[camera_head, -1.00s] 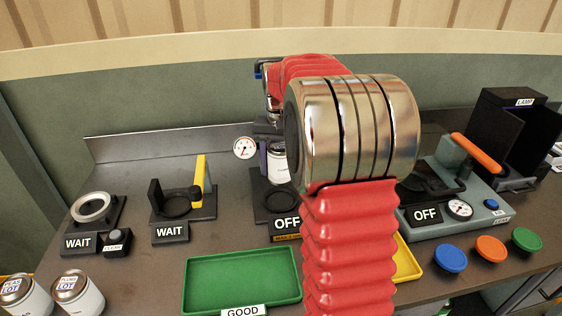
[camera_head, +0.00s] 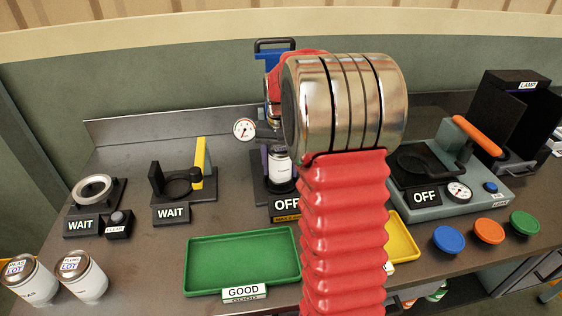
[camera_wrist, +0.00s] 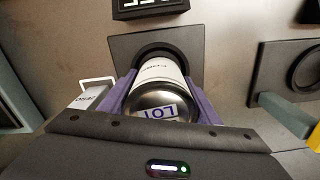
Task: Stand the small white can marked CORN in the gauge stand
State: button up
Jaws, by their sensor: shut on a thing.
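A small white can (camera_wrist: 160,85) with a metal lid is in my gripper (camera_wrist: 162,92), between its purple fingers in the wrist view. In the head view the can (camera_head: 281,170) is upright at the gauge stand (camera_head: 262,200), with the OFF plate in front and the dial (camera_head: 243,130) to the left. In the wrist view the can's lower end is at the stand's dark round seat (camera_wrist: 144,52). I cannot tell whether it touches the bottom. My red arm hides the stand's right side.
A green GOOD tray (camera_head: 243,262) is in front, with a yellow tray (camera_head: 403,243) right of it. Two WAIT fixtures (camera_head: 97,192) (camera_head: 178,183) stand left. Two cans (camera_head: 83,278) stand front left. A grey OFF machine (camera_head: 450,190) and coloured buttons (camera_head: 488,231) are right.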

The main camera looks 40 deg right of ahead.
aim_at(280, 148)
jog(key=shift+f, duration=0.95)
jog(key=shift+f, duration=0.15)
dwell(1.2)
jog(key=o, duration=1.4)
jog(key=shift+o, duration=0.7)
jog(key=o, duration=0.5)
jog(key=shift+c, duration=0.2)
jog(key=shift+r, duration=4.5)
